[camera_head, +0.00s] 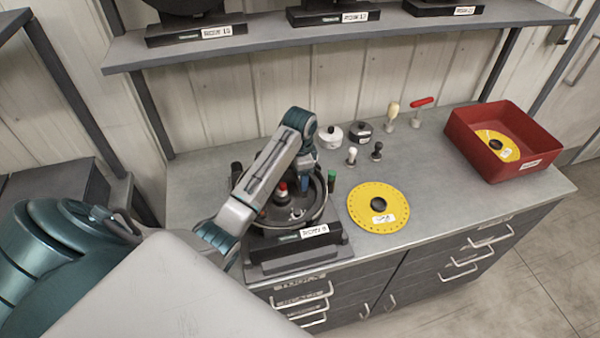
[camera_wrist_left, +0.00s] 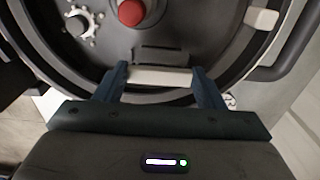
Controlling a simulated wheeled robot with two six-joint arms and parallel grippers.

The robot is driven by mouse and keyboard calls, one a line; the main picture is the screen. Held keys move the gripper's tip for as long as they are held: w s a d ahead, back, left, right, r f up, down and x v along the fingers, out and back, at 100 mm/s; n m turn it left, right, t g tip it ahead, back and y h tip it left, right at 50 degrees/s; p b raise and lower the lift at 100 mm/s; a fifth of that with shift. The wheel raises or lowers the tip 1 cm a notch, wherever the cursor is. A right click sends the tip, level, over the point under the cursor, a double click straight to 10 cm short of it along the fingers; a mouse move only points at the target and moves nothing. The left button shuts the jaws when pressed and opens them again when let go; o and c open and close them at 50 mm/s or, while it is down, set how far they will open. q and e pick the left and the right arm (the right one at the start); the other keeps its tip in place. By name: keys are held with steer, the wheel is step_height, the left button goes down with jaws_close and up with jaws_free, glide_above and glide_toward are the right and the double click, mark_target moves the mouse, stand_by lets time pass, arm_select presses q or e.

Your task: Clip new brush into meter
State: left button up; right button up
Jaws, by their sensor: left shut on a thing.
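The meter (camera_head: 262,245) stands on the bench, an open round dark housing with a red-topped knob (camera_head: 282,188) in its middle. The wrist view shows its bowl (camera_wrist_left: 225,55), the red knob (camera_wrist_left: 131,12) and a toothed wheel (camera_wrist_left: 82,25). My left gripper (camera_wrist_left: 161,78) is inside the bowl near its rim, with its fingers on either end of a white strip, which looks like the brush (camera_wrist_left: 160,76). A dark block sits along the strip's far side. I cannot tell whether the strip is seated. In the head view my left gripper (camera_head: 306,168) is partly hidden over the meter. My right gripper is not in view.
A yellow perforated disc (camera_head: 361,197) lies right of the meter. A green-topped cylinder (camera_head: 331,181) stands close beside the housing. Small pots, knobs and a red-handled tool (camera_head: 422,102) stand behind. A red bin (camera_head: 535,130) holds another yellow disc. A shelf (camera_head: 275,38) overhangs the back.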

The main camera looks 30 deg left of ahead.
arm_select(q)
steer(key=shift+s+d+f, duration=0.2)
steer(key=shift+s+f, duration=0.15)
steer(key=shift+f, duration=0.4)
steer(key=shift+w+a+f, duration=0.1)
steer(key=shift+w+a, duration=0.15)
steer(key=shift+w, duration=0.1)
steer(key=shift+w+a+r, duration=0.15)
steer(key=shift+w+r, duration=0.05)
steer(key=shift+r, duration=0.35)
steer(key=shift+w+a+r, duration=0.1)
steer(key=shift+w+a, duration=0.05)
steer(key=shift+w, duration=0.1)
steer(key=shift+r, duration=0.1)
steer(key=shift+s, duration=0.1)
steer(key=shift+f, duration=0.55)
steer(key=shift+s, duration=0.1)
steer(key=shift+d+f, duration=0.2)
steer(key=shift+f, duration=0.55)
stand_by(0.7)
